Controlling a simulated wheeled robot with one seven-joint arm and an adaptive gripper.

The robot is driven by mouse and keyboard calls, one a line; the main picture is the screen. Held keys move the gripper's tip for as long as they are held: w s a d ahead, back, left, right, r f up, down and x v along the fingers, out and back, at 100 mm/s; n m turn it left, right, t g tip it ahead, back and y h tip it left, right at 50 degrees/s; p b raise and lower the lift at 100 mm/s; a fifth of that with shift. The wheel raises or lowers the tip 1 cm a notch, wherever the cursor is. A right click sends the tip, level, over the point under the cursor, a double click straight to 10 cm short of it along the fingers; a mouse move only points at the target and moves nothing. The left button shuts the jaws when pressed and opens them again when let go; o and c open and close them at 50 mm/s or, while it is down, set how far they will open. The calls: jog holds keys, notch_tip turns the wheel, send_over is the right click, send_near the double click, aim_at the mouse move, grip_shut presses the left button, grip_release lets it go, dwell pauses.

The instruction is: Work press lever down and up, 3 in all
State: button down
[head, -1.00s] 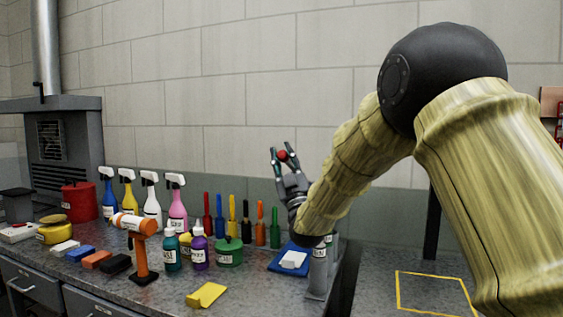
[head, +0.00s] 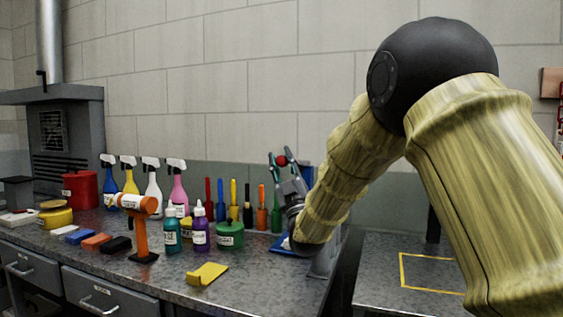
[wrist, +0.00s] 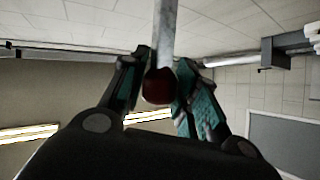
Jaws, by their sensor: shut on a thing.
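My gripper (head: 282,160) is at the right of the bench, fingers pointing up. It is shut on the red ball knob of the press lever (head: 281,161), with a finger on each side. In the wrist view the dark red knob (wrist: 158,86) sits between the teal fingertips, and the grey lever rod (wrist: 165,30) runs up from it out of the picture. The press body (head: 325,262) shows only in part at the bench's right end. My arm hides most of it.
Spray bottles (head: 178,185) and coloured upright tools stand along the back of the bench. A yellow-outlined area (head: 430,270) at right is clear.

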jog(key=shift+f, duration=0.25)
jog(key=c, duration=1.5)
grip_release()
jog(key=o, duration=0.4)
jog(key=shift+w, duration=0.15)
jog(key=shift+r, duration=0.1)
jog(key=s+d+f, duration=0.1)
jog(key=s+d, duration=0.1)
jog(key=s, duration=0.4)
jog(key=s+d+f, duration=0.1)
jog(key=s+d, duration=0.2)
jog(key=s, duration=0.4)
jog(key=shift+s+f, duration=0.15)
jog(key=shift+s, duration=0.05)
